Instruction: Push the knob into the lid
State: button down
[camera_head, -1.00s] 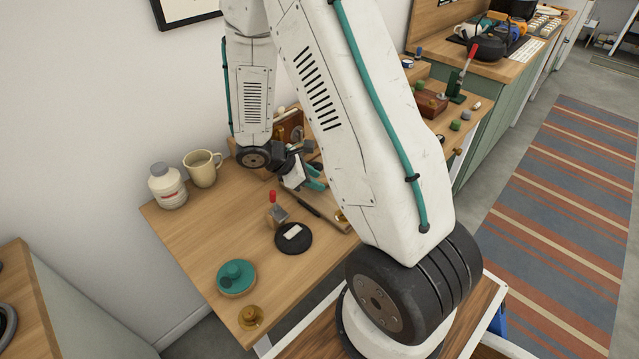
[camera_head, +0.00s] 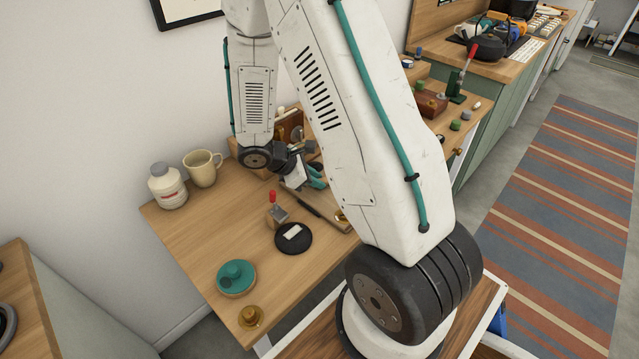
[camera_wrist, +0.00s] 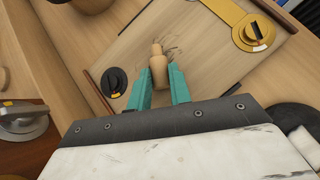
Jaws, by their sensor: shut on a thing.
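My gripper (camera_wrist: 159,76) has teal fingers and is shut on a pale wooden knob (camera_wrist: 158,64) with a narrower neck at its end. The knob is held over a tan board-like surface with dark curved marks beside it. I cannot tell whether the knob touches that surface, or whether the surface is the lid. In the head view my gripper (camera_head: 316,179) is at the back of the wooden table, partly behind my arm, and the knob is not distinguishable there.
A black dial (camera_wrist: 114,82) lies left of the knob and a yellow bracket (camera_wrist: 236,22) lies upper right. On the table are a cream mug (camera_head: 202,168), a white jar (camera_head: 167,186), a red-handled tool (camera_head: 275,205), a black disc (camera_head: 294,238) and a teal round piece (camera_head: 236,277).

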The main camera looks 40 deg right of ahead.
jog(key=shift+r, duration=0.45)
dwell(0.4)
jog(key=shift+r, duration=2.35)
jog(key=shift+s+a, duration=0.1)
jog(key=a+y, duration=0.1)
jog(key=s+a+n+t+y, duration=0.1)
jog(key=y, duration=0.1)
jog(key=shift+s+a+r, duration=0.1)
jog(key=shift+s+r, duration=0.15)
jog(key=shift+r, duration=0.1)
jog(key=s+a+n+t+y, duration=0.1)
jog(key=s+a+y, duration=0.1)
jog(key=a+y, duration=0.1)
jog(key=s+a+n+t+y, duration=0.1)
jog(key=s+a+y, duration=0.1)
jog(key=a+y, duration=0.2)
jog(key=s+a+n+t+y, duration=0.1)
jog(key=s+a+y, duration=0.1)
jog(key=y, duration=0.5)
jog(key=shift+s+a+f+n, duration=0.2)
jog(key=shift+a+n, duration=0.2)
jog(key=shift+a, duration=0.25)
jog(key=shift+f, duration=0.75)
jog(key=shift+f, duration=1.45)
